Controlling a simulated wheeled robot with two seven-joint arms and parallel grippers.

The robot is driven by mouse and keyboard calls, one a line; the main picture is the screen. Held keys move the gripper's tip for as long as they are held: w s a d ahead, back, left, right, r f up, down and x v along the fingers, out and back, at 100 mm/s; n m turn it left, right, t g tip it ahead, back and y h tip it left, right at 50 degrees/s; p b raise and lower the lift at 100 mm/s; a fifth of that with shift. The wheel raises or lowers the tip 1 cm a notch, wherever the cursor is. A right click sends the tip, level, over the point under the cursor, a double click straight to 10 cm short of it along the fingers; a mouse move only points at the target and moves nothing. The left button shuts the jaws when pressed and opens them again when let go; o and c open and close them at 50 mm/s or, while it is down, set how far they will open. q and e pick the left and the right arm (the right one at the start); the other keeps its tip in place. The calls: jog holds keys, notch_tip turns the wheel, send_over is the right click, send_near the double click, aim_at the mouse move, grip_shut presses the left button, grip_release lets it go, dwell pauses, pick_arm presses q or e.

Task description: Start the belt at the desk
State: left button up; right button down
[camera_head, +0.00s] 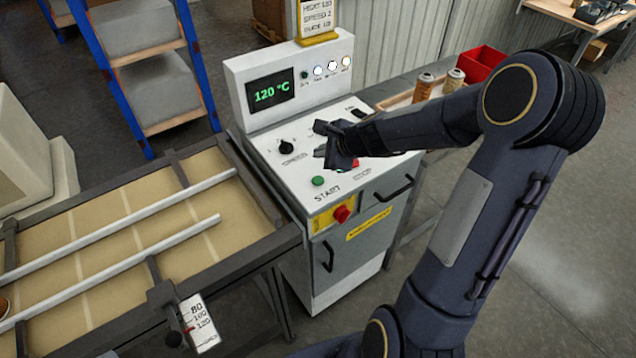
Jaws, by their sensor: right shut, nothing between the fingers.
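The control desk (305,97) is a white cabinet with a sloped panel and a display (270,91) reading 120 °C in green. A green button (318,181) marked START sits near the panel's front edge. A black knob (286,146) is behind it to the left. My right gripper (335,150) is shut and empty over the panel, behind and to the right of the green button, and partly hides a red button (355,163). The belt (120,206), tan with pale cross lines, runs to the desk's left side. My left gripper is out of view.
Two pale guide rails (160,245) lie over the belt, with a scale plate (199,322) at its front edge. A red knob (341,214) on a yellow plate is on the desk front. A red bin (482,64) and two spools (424,87) stand behind my right arm.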

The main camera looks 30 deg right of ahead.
aim_at(321, 181)
pick_arm(q)
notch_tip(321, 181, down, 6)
jog(key=b, duration=0.5)
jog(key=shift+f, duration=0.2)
pick_arm(e)
notch_tip(321, 181, down, 7)
jog(key=shift+r, duration=0.2)
pick_arm(q)
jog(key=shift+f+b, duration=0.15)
jog(key=shift+b, duration=0.25)
pick_arm(e)
jog(key=shift+f, duration=0.1)
dwell(0.6)
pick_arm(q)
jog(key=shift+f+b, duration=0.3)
pick_arm(e)
jog(key=shift+f, duration=0.3)
